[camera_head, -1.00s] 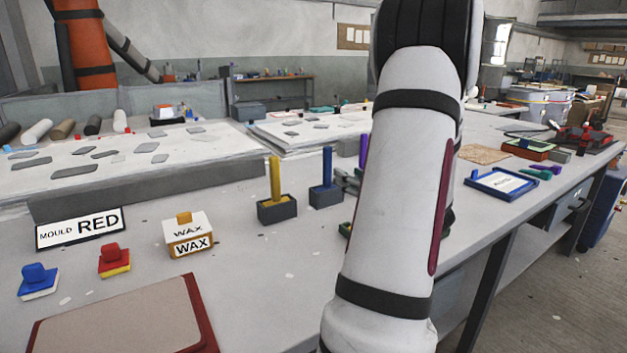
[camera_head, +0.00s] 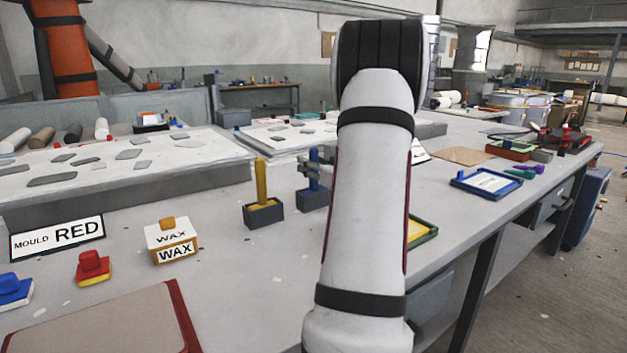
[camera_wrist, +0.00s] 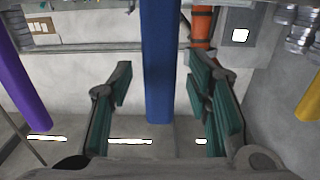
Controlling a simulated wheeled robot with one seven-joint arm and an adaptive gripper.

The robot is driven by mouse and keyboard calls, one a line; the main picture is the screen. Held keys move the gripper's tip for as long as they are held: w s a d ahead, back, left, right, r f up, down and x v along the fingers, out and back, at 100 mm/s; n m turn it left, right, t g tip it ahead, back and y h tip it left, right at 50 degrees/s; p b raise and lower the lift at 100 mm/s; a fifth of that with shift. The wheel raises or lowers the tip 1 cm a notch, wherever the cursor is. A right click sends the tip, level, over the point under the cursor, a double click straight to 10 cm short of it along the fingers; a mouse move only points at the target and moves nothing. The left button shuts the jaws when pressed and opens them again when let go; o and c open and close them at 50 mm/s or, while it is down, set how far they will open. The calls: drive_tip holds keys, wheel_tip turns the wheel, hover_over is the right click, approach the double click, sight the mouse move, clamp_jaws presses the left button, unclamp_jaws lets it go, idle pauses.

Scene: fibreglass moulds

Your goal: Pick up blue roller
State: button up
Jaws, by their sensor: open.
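The blue roller (camera_head: 314,154) stands upright in a dark grey holder (camera_head: 313,201), right of the yellow roller (camera_head: 262,180). My gripper (camera_head: 312,171) is at the blue roller's upper part, partly hidden behind my arm. In the wrist view the blue roller (camera_wrist: 158,65) runs upright between the two teal-padded fingers of my gripper (camera_wrist: 160,95). The fingers are open, with a visible gap on each side of the roller.
The yellow roller (camera_wrist: 309,97) and a purple upright one (camera_wrist: 20,80) flank the blue one. A wax box (camera_head: 172,241), a "MOULD RED" sign (camera_head: 57,238) and a blue-framed tray (camera_head: 486,183) lie on the bench.

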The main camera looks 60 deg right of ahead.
drive_tip(key=shift+c, duration=0.2)
clamp_jaws()
